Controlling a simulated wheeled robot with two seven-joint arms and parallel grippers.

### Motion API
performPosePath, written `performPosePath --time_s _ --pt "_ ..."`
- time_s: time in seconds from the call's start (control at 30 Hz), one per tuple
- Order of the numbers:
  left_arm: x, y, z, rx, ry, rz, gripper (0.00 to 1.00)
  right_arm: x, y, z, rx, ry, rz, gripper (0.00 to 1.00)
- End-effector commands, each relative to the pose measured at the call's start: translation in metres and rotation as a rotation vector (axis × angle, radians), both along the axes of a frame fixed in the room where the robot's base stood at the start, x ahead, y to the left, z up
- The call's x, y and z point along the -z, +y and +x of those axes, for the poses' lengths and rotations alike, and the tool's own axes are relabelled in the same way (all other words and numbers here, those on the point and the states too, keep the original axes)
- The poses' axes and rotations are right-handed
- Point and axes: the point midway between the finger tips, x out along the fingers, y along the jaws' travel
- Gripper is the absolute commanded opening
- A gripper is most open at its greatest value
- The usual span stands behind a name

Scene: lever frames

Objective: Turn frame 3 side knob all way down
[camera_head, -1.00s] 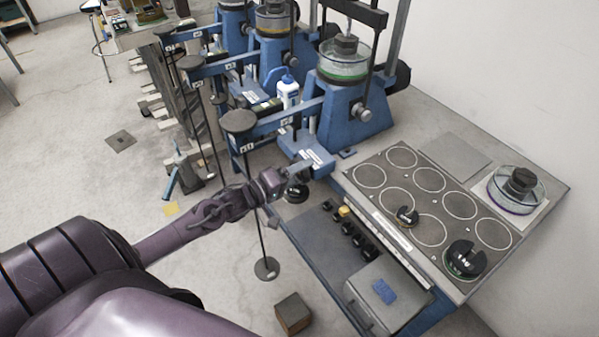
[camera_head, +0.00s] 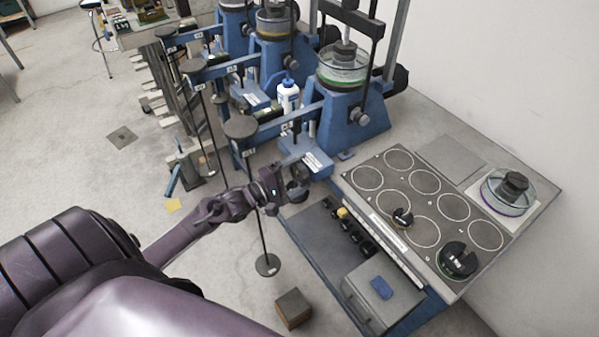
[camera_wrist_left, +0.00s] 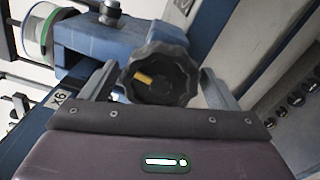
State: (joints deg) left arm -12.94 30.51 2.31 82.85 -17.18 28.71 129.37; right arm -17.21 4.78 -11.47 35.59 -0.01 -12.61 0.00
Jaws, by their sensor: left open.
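The nearest blue lever frame (camera_head: 350,125) stands on the bench, with a cell under its yoke. Its dark side knob (camera_head: 298,191) is low on the side facing my left arm. In the left wrist view the black lobed knob (camera_wrist_left: 158,76) has a yellow mark on its face. My left gripper (camera_head: 284,190) is beside this knob in the head view. In the left wrist view my left gripper (camera_wrist_left: 160,84) is open, with one finger on each side of the knob. I cannot tell whether either finger touches it. My right gripper is not in view.
A lever arm with a round end disc (camera_head: 240,127) and a hanging weight (camera_head: 267,264) is close to my left gripper. More blue frames stand behind. A plate with white circles (camera_head: 425,205) holds black weights. A small block (camera_head: 293,308) lies on the floor.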

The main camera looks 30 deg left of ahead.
Motion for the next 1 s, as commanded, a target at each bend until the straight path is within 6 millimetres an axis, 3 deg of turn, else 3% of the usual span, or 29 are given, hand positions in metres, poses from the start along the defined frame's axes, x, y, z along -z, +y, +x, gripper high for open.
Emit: performPosePath --time_s 0.5,0.87,1.0 --pt "-0.001 0.021 -0.052 0.001 0.003 -0.001 0.82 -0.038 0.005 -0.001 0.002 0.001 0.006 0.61" --pt "0.001 0.022 -0.055 0.002 -0.002 0.009 0.82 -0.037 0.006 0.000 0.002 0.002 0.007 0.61" --pt "0.008 0.031 -0.066 -0.001 -0.078 0.228 0.82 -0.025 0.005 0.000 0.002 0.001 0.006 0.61"
